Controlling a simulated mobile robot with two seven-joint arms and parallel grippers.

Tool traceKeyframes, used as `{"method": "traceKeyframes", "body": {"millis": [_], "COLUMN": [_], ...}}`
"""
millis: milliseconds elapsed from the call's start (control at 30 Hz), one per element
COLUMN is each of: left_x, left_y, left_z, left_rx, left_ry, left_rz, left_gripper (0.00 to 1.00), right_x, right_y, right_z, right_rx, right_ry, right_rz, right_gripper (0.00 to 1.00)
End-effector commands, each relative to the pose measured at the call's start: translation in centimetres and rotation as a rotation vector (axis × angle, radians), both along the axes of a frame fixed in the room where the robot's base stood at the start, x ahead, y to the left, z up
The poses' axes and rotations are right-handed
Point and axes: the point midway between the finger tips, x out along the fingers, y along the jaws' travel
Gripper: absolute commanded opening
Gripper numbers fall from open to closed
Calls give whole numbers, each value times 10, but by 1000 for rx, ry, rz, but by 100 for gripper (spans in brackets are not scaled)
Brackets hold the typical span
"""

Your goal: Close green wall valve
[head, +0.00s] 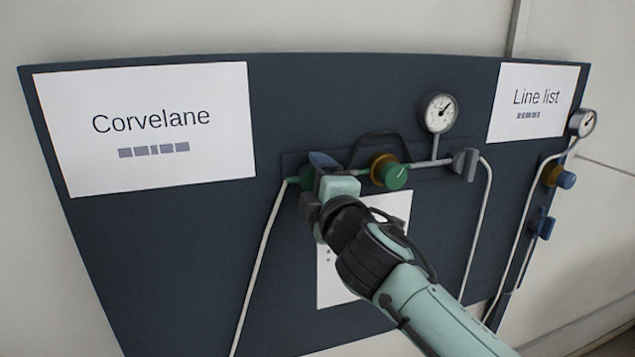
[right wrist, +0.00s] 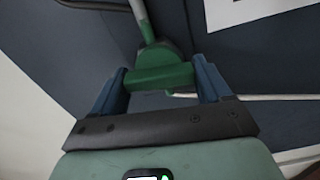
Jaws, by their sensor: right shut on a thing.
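The green wall valve (head: 307,176) is on the dark blue panel, on the left of the pipe line, mostly hidden behind my right gripper in the head view. In the right wrist view its green handle (right wrist: 158,77) lies crosswise between the two blue fingers, with the valve body and a pale pipe behind it. My right gripper (head: 316,178) is shut on this handle. The exact angle of the handle against the pipe is hard to tell. My left gripper is not in view.
Right of the valve are a green knob with a brass collar (head: 396,177), a round gauge (head: 439,113) and a grey valve (head: 466,163). A second line with a gauge (head: 582,123) and blue valve (head: 543,225) is at far right. Thin pipes run down the panel (head: 180,260).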

Motion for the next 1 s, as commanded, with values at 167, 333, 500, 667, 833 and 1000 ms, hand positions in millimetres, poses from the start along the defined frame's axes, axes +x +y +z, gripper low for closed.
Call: {"method": "traceKeyframes", "body": {"millis": [167,333,500,667,833,1000], "left_x": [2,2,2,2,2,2], "left_y": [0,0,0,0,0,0], "left_z": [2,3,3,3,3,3], "left_rx": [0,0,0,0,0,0], "left_ry": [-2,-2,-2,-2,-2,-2], "left_rz": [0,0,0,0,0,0], "left_gripper": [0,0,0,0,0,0], "right_x": [0,0,0,0,0,0], "right_y": [0,0,0,0,0,0], "right_z": [1,0,0,0,0,0], "right_rx": [-79,-124,-143,-147,-147,-146], "right_ry": [-28,-42,-48,-49,-50,-49], "right_rz": [1,1,1,1,1,0], "right_gripper": [47,47,47,47,47,98]}}
